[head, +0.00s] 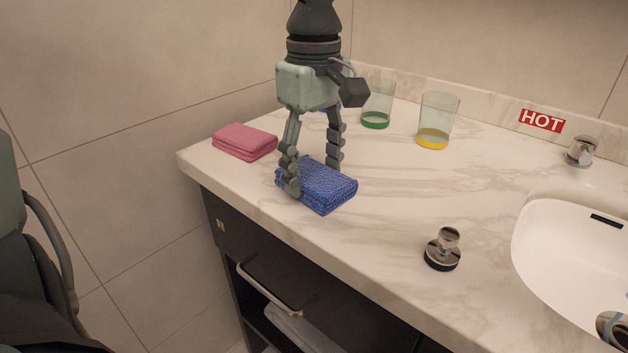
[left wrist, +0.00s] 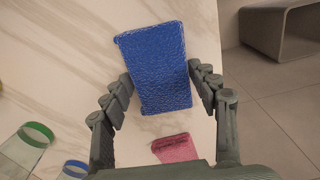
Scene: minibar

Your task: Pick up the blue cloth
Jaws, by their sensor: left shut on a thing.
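The folded blue cloth (head: 325,188) lies on the marble counter near its front edge, left of the sink. My left gripper (head: 314,178) points down from above, with its fingers on either side of the cloth, shut on it. In the left wrist view the blue cloth (left wrist: 155,65) sits between the two fingers (left wrist: 161,82), tilted slightly. The near finger covers part of its left side in the head view. I cannot tell any gap between cloth and counter.
A folded pink cloth (head: 245,142) lies to the left at the counter's corner. A green-banded glass (head: 378,105) and a yellow-banded glass (head: 437,120) stand behind. A blue-ringed glass (left wrist: 75,169) shows at the wrist. A metal knob (head: 443,249) and the sink (head: 545,235) are right.

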